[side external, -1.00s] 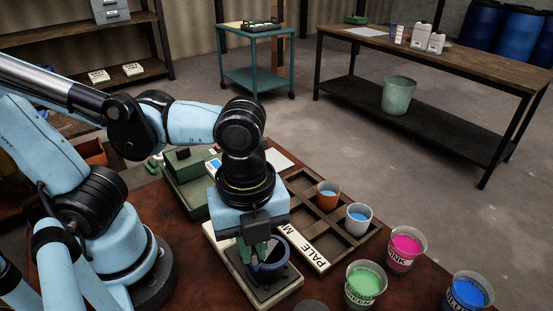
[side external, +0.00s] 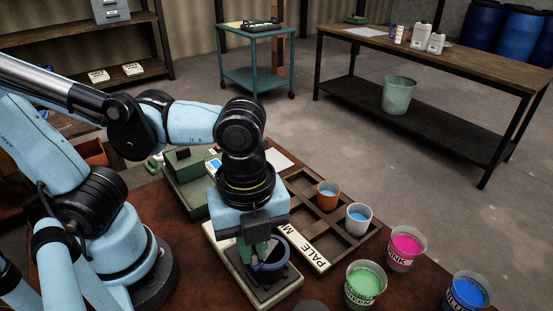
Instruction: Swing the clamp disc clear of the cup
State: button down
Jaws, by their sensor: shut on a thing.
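My gripper (side external: 262,252) points down over a flat pale base with a dark top plate (side external: 268,290) at the front of the brown table. The held part is mostly hidden by the fingers, and I cannot make out the clamp disc clearly.
Pink (side external: 406,248), green (side external: 365,285) and blue (side external: 467,292) vats stand at the right. A green box device (side external: 190,175) is behind my gripper.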

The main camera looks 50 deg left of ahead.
jog(key=shift+s+m, duration=0.15)
jog(key=shift+m, duration=0.15)
jog(key=s+a+m, duration=0.3)
jog(key=a+m, duration=0.5)
jog(key=m, duration=0.8)
dwell(0.3)
jog(key=shift+a, duration=0.15)
dwell(0.3)
jog(key=c, duration=1.2)
grip_release()
notch_tip(320, 180, up, 12)
jog(key=shift+r, duration=0.1)
